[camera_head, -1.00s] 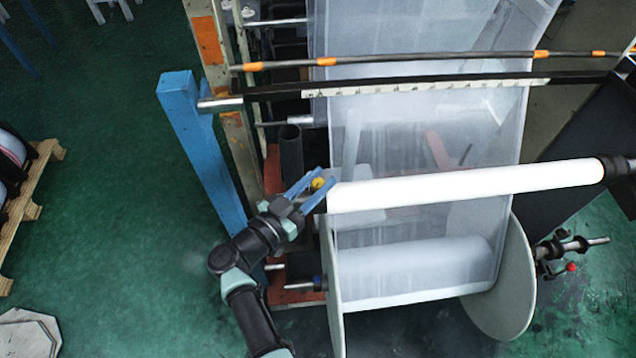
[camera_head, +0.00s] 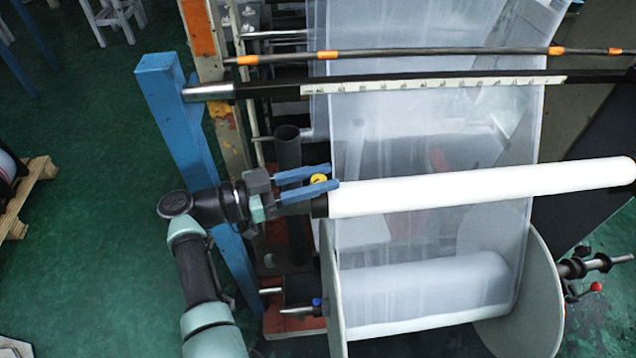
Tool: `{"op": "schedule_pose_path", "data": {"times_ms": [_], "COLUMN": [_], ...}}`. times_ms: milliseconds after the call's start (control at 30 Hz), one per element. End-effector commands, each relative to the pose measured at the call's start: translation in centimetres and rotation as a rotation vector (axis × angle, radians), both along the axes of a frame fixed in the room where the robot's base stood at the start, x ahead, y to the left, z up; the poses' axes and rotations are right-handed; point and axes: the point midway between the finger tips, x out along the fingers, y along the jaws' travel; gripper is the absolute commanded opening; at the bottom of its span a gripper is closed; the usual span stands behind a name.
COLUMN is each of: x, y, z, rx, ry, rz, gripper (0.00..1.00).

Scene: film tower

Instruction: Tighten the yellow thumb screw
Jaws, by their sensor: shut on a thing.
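The yellow thumb screw (camera_head: 318,179) shows at the left end of the white roller (camera_head: 480,188), between the blue fingers of my gripper (camera_head: 328,180). The fingers point right and are shut on the screw, one above it and one below it in the picture. The fingers and the roller's end hide part of the screw. I cannot tell how tightly the screw is seated.
A blue post (camera_head: 185,140) stands close behind my arm. Clear film (camera_head: 430,130) hangs behind the roller. A large film reel (camera_head: 545,295) sits below, with a blue knob (camera_head: 316,302) at its left. Green floor (camera_head: 85,230) is open at left.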

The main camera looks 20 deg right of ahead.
Motion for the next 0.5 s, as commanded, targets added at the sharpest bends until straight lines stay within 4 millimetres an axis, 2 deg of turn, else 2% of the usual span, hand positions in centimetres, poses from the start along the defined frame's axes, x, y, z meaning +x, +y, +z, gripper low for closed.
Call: {"op": "schedule_pose_path", "data": {"times_ms": [367,400,500], "x": [-0.22,-0.23,-0.21], "y": [-0.12,-0.12,-0.11], "z": [-0.29,-0.30,-0.27], "rx": [0.004,0.005,0.004], "ry": [0.006,0.006,0.006], "rz": [-0.010,-0.010,-0.009], "gripper": [0.00,0.36,0.54]}}
